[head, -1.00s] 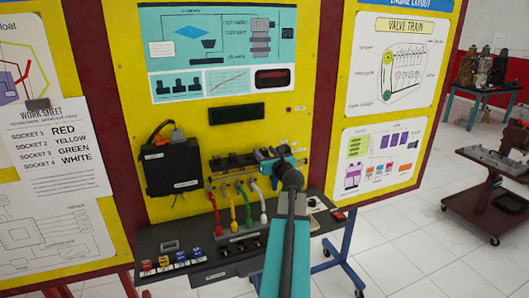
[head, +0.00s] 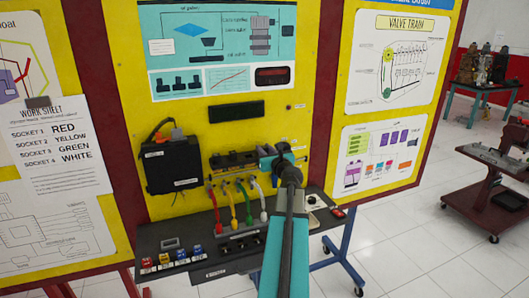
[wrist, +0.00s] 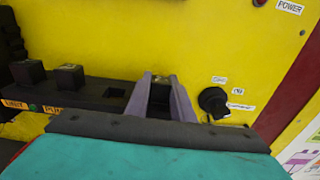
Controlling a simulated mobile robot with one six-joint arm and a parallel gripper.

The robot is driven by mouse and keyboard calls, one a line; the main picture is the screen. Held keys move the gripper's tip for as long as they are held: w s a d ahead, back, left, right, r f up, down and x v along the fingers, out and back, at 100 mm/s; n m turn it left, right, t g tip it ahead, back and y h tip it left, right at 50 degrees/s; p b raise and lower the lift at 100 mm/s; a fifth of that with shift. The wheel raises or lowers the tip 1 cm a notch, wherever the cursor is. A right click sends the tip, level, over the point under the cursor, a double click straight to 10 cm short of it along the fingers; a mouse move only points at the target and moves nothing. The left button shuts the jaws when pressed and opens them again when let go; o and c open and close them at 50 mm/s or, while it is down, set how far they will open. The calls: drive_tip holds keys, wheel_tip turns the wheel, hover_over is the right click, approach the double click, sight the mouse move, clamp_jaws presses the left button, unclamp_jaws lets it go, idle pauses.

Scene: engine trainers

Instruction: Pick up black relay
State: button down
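Black relays sit in a row on the dark socket rail (head: 236,160) of the yellow panel. In the wrist view two black block relays, a left one (wrist: 27,72) and a right one (wrist: 68,77), stand on the rail, with an empty square socket (wrist: 115,92) to their right. My gripper (wrist: 161,84) is at the rail's right end, its two grey-purple fingers apart. A dark block with a small pale mark (wrist: 160,79) shows between the fingertips; whether they press on it I cannot tell. In the head view my gripper (head: 277,152) hides the rail's right end.
A black knob (wrist: 213,101) sticks out of the panel just right of the fingers. Coloured cables (head: 234,205) hang below the rail to a dark shelf (head: 165,235) bearing several small coloured blocks. A black box (head: 172,166) is mounted left of the rail.

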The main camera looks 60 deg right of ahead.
drive_tip(key=shift+r, duration=0.2)
wheel_tip(320, 180, up, 28)
drive_tip(key=b, duration=0.3)
drive_tip(key=shift+f, duration=0.2)
idle(0.7)
idle(0.5)
